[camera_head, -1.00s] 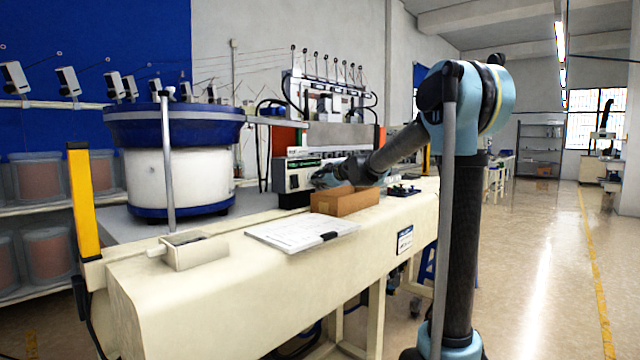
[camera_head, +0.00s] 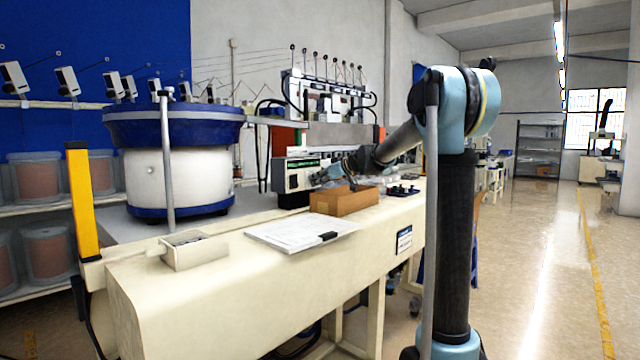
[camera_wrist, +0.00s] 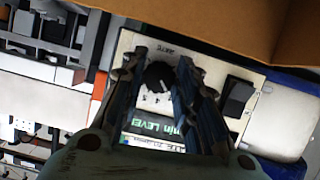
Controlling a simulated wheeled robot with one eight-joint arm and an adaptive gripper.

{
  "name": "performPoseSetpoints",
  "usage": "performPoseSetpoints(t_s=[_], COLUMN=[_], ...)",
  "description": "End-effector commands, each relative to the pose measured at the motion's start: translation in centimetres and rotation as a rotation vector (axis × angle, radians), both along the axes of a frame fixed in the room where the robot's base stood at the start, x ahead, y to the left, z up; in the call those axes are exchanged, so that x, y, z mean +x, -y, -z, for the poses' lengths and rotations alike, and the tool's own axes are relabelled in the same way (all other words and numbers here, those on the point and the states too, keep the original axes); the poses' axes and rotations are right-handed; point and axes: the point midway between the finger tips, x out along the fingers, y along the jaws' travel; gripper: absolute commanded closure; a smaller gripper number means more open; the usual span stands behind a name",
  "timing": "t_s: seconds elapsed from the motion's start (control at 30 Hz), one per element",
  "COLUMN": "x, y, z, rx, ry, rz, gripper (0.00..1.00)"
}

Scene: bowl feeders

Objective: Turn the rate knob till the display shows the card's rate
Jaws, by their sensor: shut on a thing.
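The controller box (camera_head: 292,178) stands on the bench, left of centre in the head view. Its pale front panel fills the middle of the wrist view (camera_wrist: 215,65). The black rate knob (camera_wrist: 158,76) sits on that panel between my fingertips. My gripper (camera_wrist: 159,68) is shut on the knob, one finger at each side. The lit display (camera_wrist: 165,128) shows green text that looks like "min LEVEL"; my gripper hides part of it and I cannot read a number. In the head view my gripper (camera_head: 328,175) is at the box's front. I cannot make out the card's rate.
An open cardboard box (camera_head: 345,202) stands close in front of the controller, and its wall crosses the top of the wrist view. The bowl feeder (camera_head: 175,155) stands at left.

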Motion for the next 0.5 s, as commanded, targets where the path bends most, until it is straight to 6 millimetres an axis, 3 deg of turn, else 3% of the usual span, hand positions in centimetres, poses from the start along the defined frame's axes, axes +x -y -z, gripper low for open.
performPoseSetpoints(t_s=[0.5], x=[0.47], y=[0.25], z=[-0.12], rx=[0.253], ry=[-0.319], rz=[0.005], gripper=[0.95])
